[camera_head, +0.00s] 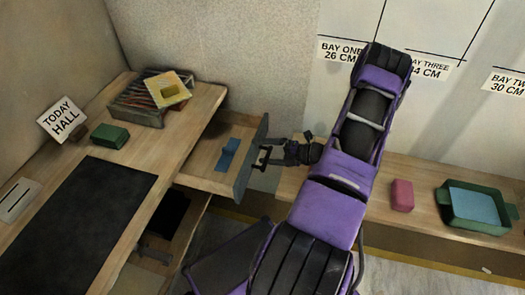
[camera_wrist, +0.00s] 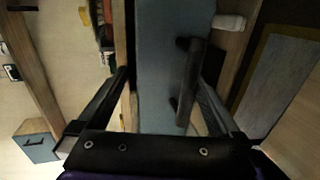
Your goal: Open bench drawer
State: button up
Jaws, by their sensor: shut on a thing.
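The bench drawer (camera_head: 203,178) stands pulled out from the wooden bench (camera_head: 188,125), with its grey-blue front (camera_head: 246,172) facing right. A blue item (camera_head: 228,154) lies inside it. My gripper (camera_head: 265,154) is at the outer face of the front, shut on the dark drawer handle (camera_wrist: 186,85). In the wrist view my gripper (camera_wrist: 162,78) has a finger on each side of the handle, before the drawer front (camera_wrist: 155,50). The exact contact is dark and hard to see.
On the bench are a green box (camera_head: 109,136), a rack with a yellow piece (camera_head: 167,89), a dark mat (camera_head: 95,205) and a "TODAY HALL" sign (camera_head: 62,119). A right-hand shelf holds a pink block (camera_head: 402,195) and a green tray (camera_head: 446,197). A dark opening (camera_head: 168,215) lies below the drawer.

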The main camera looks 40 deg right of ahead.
jog(key=shift+v, duration=1.55)
jog(key=shift+s+d+b, duration=0.3)
jog(key=shift+s+d, duration=0.95)
jog(key=shift+s, duration=0.2)
jog(key=shift+c, duration=0.5)
jog(key=s+d+b, duration=0.2)
jog(key=s+d, duration=0.5)
jog(key=s, duration=0.3)
jog(key=shift+s+d+f, duration=0.25)
jog(key=shift+d, duration=0.15)
jog(key=shift+a, duration=0.1)
jog(key=s+a+f+m+t+h, duration=0.1)
jog(key=s+a+f+m+t+h+p, duration=0.1)
jog(key=a+t, duration=0.1)
jog(key=s+a+f+m+t+h, duration=0.1)
jog(key=a+t, duration=0.1)
jog(key=shift+s+m, duration=0.2)
jog(key=shift+m, duration=0.1)
jog(key=shift+a+f+h+p, duration=0.15)
jog(key=shift+a+h+p, duration=0.1)
jog(key=shift+h+p, duration=0.05)
jog(key=x, duration=1.7)
jog(key=shift+w, duration=0.15)
